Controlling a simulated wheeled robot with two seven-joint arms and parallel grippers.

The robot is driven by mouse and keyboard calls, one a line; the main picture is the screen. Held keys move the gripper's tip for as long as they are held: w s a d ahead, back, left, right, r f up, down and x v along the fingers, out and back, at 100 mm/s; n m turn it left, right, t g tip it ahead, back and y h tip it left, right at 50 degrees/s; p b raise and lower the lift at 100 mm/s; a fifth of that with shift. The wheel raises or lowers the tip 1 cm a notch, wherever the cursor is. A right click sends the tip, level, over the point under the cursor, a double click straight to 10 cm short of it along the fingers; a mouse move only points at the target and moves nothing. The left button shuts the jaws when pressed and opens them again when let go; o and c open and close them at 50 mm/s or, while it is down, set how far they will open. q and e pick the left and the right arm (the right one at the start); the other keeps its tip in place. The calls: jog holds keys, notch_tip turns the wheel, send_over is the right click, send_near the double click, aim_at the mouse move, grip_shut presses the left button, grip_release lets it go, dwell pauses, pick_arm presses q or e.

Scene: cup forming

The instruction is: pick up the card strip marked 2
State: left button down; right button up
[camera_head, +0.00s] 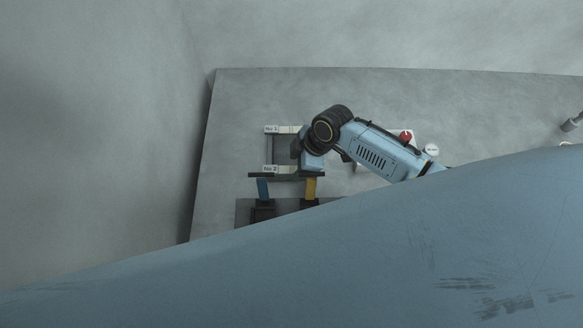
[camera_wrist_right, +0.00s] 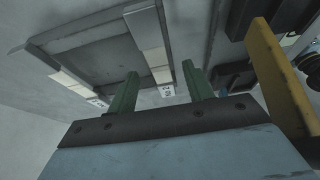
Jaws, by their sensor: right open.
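The card strip marked 2 (camera_head: 271,169) lies along the near side of a grey frame, its white label showing at the left end. In the right wrist view the same strip (camera_wrist_right: 154,50) runs pale and segmented towards its label, between the fingertips in the picture. My right gripper (camera_wrist_right: 160,82) has its two green fingers apart and empty, with no visible contact on the strip. The strip marked 1 (camera_head: 271,129) lies parallel on the far side. My left gripper is out of view.
A dark bar (camera_head: 258,175) with a blue upright (camera_head: 263,188) and a yellow upright (camera_head: 310,188) stands close to the strip's near side. The yellow one (camera_wrist_right: 278,80) shows close by the gripper. A red knob (camera_head: 406,136) lies right. The table's left is clear.

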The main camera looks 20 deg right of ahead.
jog(key=shift+a+f, duration=0.15)
jog(key=shift+f, duration=0.15)
jog(key=shift+c, duration=0.3)
jog(key=c, duration=1)
